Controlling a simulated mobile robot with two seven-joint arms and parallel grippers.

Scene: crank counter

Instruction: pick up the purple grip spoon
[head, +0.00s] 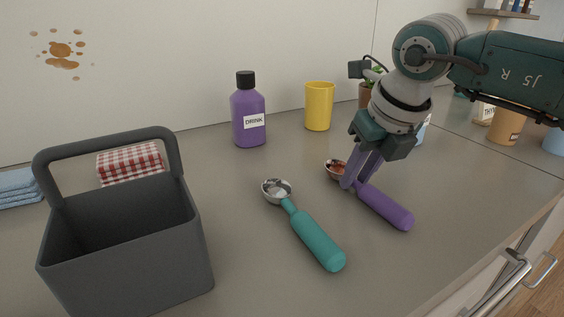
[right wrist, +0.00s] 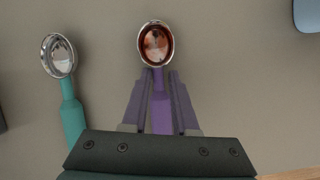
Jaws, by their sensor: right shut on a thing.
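The purple grip spoon (head: 386,207) lies on the grey counter, right of centre, its metal bowl holding something reddish-brown. My right gripper (head: 350,184) reaches down from the upper right and is shut on the spoon at the neck, between bowl and thick handle. In the right wrist view the purple spoon (right wrist: 156,47) runs between the two fingers, its bowl beyond the fingertips. I cannot tell whether the spoon is clear of the counter. My left gripper is not in view.
A teal grip spoon (head: 318,241) lies just left of the purple one. A dark grey basket (head: 130,245) with a handle stands at the left. A purple drink bottle (head: 248,110) and a yellow cup (head: 319,107) stand at the back. The counter's front right is clear.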

